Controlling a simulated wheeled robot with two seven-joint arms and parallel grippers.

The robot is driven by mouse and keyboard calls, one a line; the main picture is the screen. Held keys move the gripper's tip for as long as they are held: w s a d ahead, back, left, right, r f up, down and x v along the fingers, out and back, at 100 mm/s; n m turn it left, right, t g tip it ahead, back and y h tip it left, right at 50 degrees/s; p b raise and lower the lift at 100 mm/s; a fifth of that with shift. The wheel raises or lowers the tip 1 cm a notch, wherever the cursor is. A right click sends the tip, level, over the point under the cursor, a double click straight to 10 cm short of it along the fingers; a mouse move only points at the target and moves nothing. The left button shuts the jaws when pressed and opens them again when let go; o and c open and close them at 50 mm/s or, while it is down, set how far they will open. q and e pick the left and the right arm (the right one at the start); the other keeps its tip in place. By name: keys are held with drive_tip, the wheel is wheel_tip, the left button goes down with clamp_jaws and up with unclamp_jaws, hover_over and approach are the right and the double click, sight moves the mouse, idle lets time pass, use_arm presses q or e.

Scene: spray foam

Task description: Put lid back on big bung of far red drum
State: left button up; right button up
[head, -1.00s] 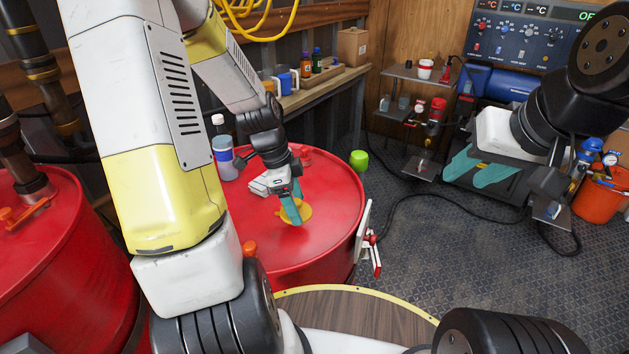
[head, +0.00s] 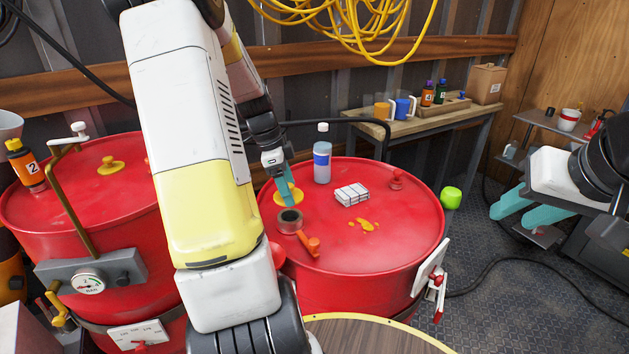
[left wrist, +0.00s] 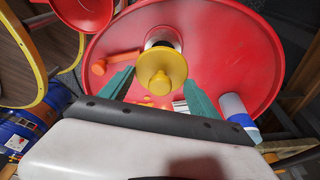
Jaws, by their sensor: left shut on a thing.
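The red drum on the right (head: 365,265) has an open big bung (head: 290,221), a dark ring on its top. My left gripper (head: 287,192) is shut on the yellow lid (head: 296,194) and holds it above the drum top, just behind the bung in the head view. In the left wrist view the lid (left wrist: 161,72) lies between the teal fingers and partly covers the pale bung neck (left wrist: 163,38). The lid looks apart from the neck, but the gap is hard to judge. My right gripper (head: 522,206) is open and empty, off to the right.
On the drum top are an orange-handled tap (head: 310,245), a clear bottle (head: 322,155), a white box (head: 352,195), orange blobs (head: 364,224) and a small red plug (head: 397,178). Another red drum (head: 60,205) stands left. A bench (head: 440,112) is behind.

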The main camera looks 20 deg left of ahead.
use_arm(q)
drive_tip(key=shift+f, duration=2.95)
drive_tip(key=shift+f, duration=0.1)
drive_tip(key=o, duration=1.4)
drive_tip(key=shift+o, duration=0.5)
drive_tip(key=shift+r, duration=3.5)
clamp_jaws()
